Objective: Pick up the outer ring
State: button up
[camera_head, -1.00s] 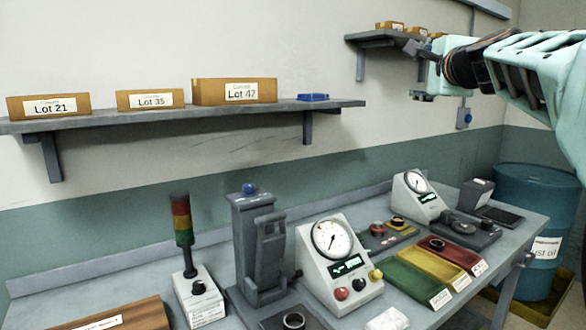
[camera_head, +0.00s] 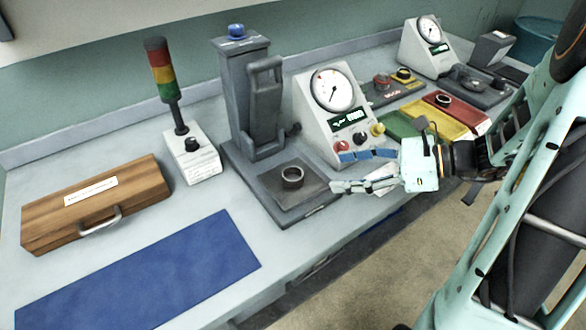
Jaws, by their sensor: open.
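A dark ring (camera_head: 292,177) sits on the flat grey plate of the press-like fixture (camera_head: 320,207), near the bench's front edge; it looks like the outer ring, though other rings are in view. My gripper (camera_head: 338,172) is open and empty. Its fingers point left towards this ring, a short way to its right and apart from it. Another dark ring (camera_head: 443,99) lies in the red tray (camera_head: 468,113). The gripper partly hides a white label or card at the fixture's right.
A gauge box (camera_head: 333,108) stands behind my gripper. The tall press column (camera_head: 240,95) rises behind the ring. A signal light (camera_head: 166,85), wooden case (camera_head: 95,203) and blue mat (camera_head: 140,280) are to the left. Green and yellow trays (camera_head: 440,118) lie to the right.

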aim_at(284, 174)
jog(key=shift+s+a+f, duration=0.1)
jog(key=shift+s+a, duration=0.05)
jog(key=shift+a, duration=0.25)
jog(key=x, duration=0.4)
jog(key=shift+s, duration=0.1)
jog(key=shift+w+r+b+x, duration=0.1)
jog(key=shift+r+b+x, duration=0.1)
jog(key=shift+x, duration=1.4)
jog(key=shift+w+r+b+x, duration=0.1)
jog(key=shift+w+b+x, duration=0.1)
jog(key=shift+x, duration=1.35)
jog(key=c, duration=1.4)
jog(key=shift+c, duration=0.2)
jog(key=shift+r, duration=0.15)
